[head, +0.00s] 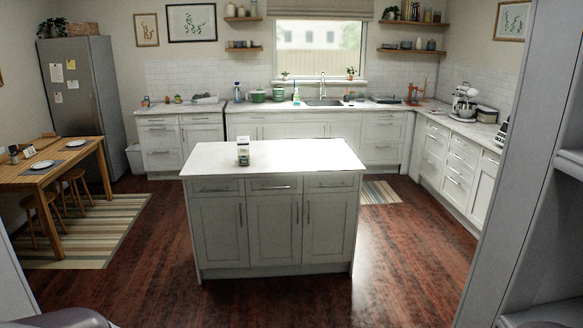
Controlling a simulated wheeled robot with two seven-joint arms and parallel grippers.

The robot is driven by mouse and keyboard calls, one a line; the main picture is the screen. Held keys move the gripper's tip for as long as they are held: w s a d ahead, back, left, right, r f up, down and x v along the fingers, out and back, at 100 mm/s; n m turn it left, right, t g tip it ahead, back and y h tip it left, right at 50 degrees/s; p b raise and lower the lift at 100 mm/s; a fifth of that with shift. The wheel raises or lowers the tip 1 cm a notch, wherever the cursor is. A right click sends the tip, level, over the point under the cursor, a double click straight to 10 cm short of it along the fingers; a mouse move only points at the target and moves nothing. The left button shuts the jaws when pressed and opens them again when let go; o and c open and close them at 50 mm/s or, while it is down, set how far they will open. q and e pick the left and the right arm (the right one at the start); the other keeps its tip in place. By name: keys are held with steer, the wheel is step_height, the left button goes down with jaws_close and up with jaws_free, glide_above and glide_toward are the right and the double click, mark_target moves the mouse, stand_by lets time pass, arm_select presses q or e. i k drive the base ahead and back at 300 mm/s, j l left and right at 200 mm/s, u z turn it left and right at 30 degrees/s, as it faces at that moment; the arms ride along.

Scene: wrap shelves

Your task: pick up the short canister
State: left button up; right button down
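A small white container with a dark green label (243,151) stands upright on the white top of the kitchen island (300,158), left of the middle. It is the only object on the island; it is too small to tell whether it is the short canister. Neither of my grippers shows in the head view, and nothing touches the container.
A tall grey panel (520,150) with shelves stands close on the right. Wood floor (400,260) is open around the island. A dining table (50,165) with stools is at left, a fridge (82,110) behind it. Counters (275,108) line the back and right walls.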

mark_target(242, 149)
steer(key=i, duration=3.55)
steer(key=i+u, duration=0.15)
steer(key=i, duration=0.35)
steer(key=i+l+u, duration=0.15)
steer(key=i, duration=0.4)
steer(key=i+l+u, duration=0.1)
steer(key=i, duration=0.4)
